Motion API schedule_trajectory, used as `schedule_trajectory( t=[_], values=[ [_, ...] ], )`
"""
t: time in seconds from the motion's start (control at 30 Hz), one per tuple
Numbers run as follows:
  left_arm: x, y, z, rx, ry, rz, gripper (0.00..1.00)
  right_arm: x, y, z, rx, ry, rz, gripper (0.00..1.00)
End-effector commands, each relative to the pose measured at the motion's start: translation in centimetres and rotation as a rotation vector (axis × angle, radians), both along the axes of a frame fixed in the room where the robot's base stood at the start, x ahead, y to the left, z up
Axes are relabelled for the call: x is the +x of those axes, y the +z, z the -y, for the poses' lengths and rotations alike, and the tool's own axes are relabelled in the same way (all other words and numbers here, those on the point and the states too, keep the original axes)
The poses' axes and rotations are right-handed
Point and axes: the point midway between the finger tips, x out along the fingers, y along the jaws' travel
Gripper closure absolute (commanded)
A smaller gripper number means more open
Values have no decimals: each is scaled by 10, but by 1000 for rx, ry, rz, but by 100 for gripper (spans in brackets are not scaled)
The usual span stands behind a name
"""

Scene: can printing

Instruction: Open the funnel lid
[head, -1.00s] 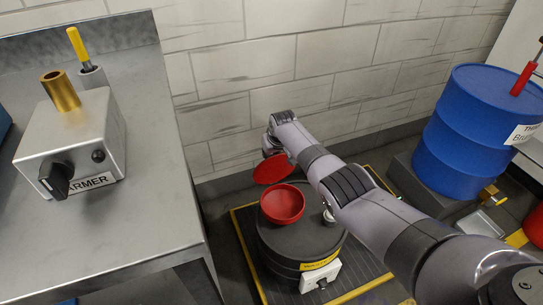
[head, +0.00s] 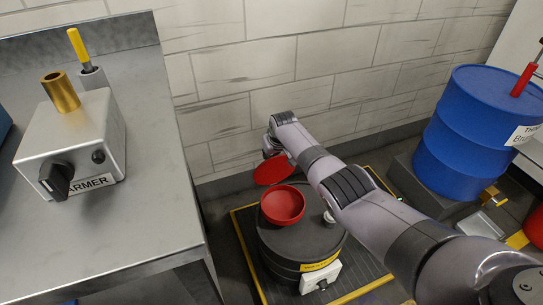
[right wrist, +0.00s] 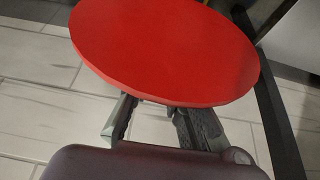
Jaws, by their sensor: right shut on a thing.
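The red round funnel lid (head: 272,169) stands tilted up, clear of the red funnel bowl (head: 283,205) on top of the black drum (head: 297,242). The bowl is uncovered. My right arm reaches over the drum from the right, and its gripper (head: 268,148) is at the lid's far side, partly hidden by the arm. In the right wrist view the lid (right wrist: 165,50) fills the upper middle, and my right gripper (right wrist: 155,112) is shut on its edge, with the fingertips partly hidden by the lid. My left gripper is out of view.
A steel table (head: 140,225) with a grey warmer box (head: 72,142) stands at the left. A blue barrel (head: 470,130) is at the right. A white tile wall (head: 220,90) is close behind the drum and arm.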

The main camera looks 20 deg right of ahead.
Motion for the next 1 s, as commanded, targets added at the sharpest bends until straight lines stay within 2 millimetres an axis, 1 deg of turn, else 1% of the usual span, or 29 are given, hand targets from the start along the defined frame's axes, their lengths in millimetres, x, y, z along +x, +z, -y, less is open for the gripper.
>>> schedule_trajectory(
  t=[0.03,0.43,0.47,0.5,0.77,1.0],
  values=[
    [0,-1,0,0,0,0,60,-1,-4,-2,1,4,-1,100],
    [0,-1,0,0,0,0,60,-1,-4,-2,1,4,-1,100],
    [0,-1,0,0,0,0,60,-1,-4,-2,1,4,-1,81],
    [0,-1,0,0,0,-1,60,-1,-4,-2,1,4,-2,78],
    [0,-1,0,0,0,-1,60,-1,-2,-1,0,1,-1,61],
    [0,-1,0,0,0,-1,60,0,-1,0,1,0,0,61]
  ],
)
